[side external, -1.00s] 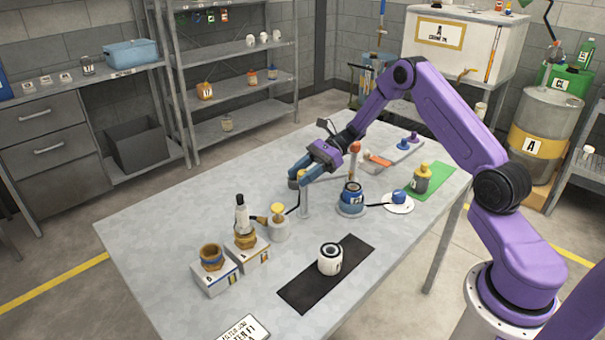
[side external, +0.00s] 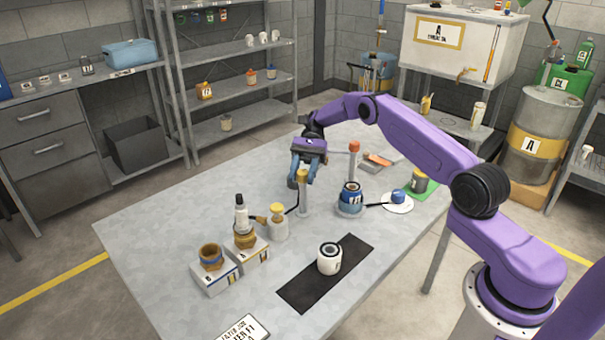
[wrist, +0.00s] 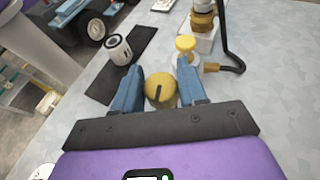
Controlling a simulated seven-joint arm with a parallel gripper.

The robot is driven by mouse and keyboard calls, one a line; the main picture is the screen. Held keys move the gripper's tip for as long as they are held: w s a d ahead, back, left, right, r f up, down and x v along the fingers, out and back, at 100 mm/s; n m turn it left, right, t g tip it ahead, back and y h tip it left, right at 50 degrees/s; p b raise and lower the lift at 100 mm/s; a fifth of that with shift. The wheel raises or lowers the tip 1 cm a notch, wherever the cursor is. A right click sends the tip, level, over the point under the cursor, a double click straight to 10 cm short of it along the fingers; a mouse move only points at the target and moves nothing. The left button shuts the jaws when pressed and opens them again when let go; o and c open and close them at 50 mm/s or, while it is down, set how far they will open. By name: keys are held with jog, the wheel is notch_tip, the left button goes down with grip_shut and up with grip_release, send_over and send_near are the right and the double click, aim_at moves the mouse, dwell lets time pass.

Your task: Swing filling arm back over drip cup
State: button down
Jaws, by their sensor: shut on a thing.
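My gripper (side external: 303,178) is shut on the yellow knob (wrist: 160,88) on top of a slim grey post (side external: 304,200). In the wrist view the knob sits between the two blue fingers of my gripper (wrist: 158,92). The tube (wrist: 226,42) and this yellow-topped cup (wrist: 187,52) also show in the wrist view. I cannot tell for certain which parts are the filling arm and the drip cup.
A red-topped post (side external: 353,165) stands behind a blue pot (side external: 350,196). A white saucer (side external: 400,208) holds a blue piece. Brown fittings sit on white boxes (side external: 217,278) at front left. The table's left part is clear.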

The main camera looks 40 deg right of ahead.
jog(key=shift+d+g, duration=0.15)
jog(key=shift+g, duration=0.15)
jog(key=c, duration=0.7)
grip_release()
jog(key=shift+r, duration=0.15)
notch_tip(320, 180, up, 3)
jog(key=shift+r, duration=0.1)
jog(key=s+a+r, duration=0.1)
jog(key=s+r, duration=0.8)
jog(key=s, duration=0.5)
jog(key=shift+r, duration=0.3)
